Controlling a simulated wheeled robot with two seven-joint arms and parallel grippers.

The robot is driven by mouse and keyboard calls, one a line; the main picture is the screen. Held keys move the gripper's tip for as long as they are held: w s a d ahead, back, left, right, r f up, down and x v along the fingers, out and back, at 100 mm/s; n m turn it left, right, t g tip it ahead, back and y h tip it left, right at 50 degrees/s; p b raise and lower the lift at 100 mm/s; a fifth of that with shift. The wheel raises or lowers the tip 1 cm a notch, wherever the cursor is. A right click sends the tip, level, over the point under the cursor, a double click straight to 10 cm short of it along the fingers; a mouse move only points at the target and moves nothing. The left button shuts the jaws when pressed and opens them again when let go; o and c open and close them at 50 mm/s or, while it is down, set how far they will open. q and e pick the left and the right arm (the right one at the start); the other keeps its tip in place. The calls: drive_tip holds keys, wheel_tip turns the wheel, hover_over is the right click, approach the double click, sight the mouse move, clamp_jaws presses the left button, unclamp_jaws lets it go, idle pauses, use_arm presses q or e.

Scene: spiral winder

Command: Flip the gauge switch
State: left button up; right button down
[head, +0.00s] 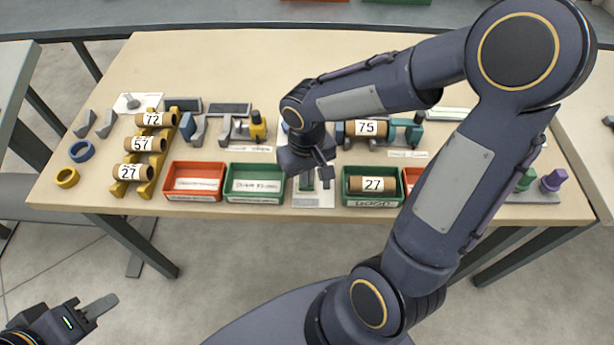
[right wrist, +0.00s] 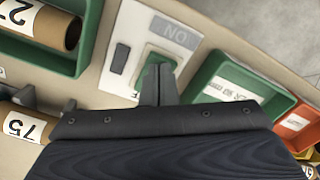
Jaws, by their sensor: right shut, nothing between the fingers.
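The gauge switch is a white plate with a green-framed rocker, at the table's front edge between two green trays in the head view (head: 309,201). In the right wrist view the switch plate (right wrist: 121,80) shows an ON label, part of another label, and a green rocker (right wrist: 159,55). My right gripper (head: 327,179) is over the switch, shut and empty. In the right wrist view its fingertips (right wrist: 158,70) overlap the rocker and hide part of it; I cannot tell whether they touch. My left gripper (head: 100,308) is low at the left, away from the table; its opening is unclear.
A green tray (head: 255,199) stands left of the switch. Another green tray (head: 373,202) on the right holds a tube marked 27. A red tray (head: 194,198) and a yellow rack (head: 148,189) with labelled tubes are farther left.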

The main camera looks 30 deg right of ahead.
drive_tip(key=shift+f, duration=0.15)
drive_tip(key=shift+r+p, duration=2.75)
drive_tip(key=shift+r, duration=0.8)
